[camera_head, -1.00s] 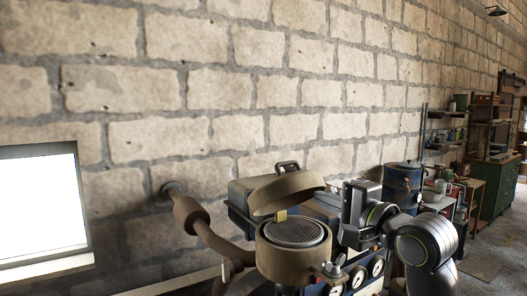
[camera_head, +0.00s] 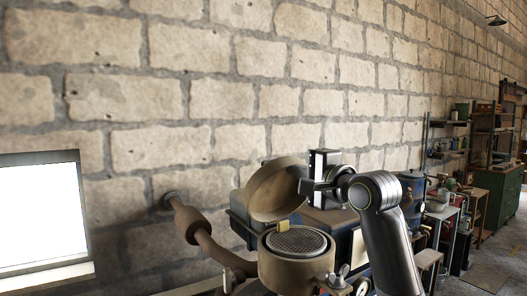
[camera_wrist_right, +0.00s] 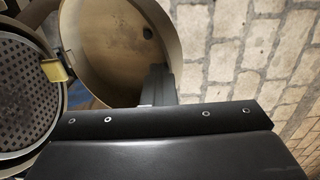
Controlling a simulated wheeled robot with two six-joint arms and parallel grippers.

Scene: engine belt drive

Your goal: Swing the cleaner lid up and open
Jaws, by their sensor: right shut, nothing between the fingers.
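The cleaner lid (camera_head: 277,189) is a tan round cap, tilted steeply up on its hinge in the head view. Its hollow inside faces my right wrist camera (camera_wrist_right: 105,45). The cleaner body (camera_head: 290,268) stands below it, with the round mesh filter (camera_head: 296,241) exposed; the mesh also shows in the right wrist view (camera_wrist_right: 20,85). A yellow tab (camera_head: 283,225) sits at the filter's edge. My right gripper (camera_head: 306,186) is shut and empty, with its tip at the lid's right edge; I cannot tell if they touch. My left gripper is not in view.
A brown pipe (camera_head: 205,238) runs from the stone wall (camera_head: 215,100) to the left of the cleaner. A blue drum (camera_head: 412,190), shelves and a green cabinet (camera_head: 495,195) stand at the right. A bright window (camera_head: 42,212) is at the left.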

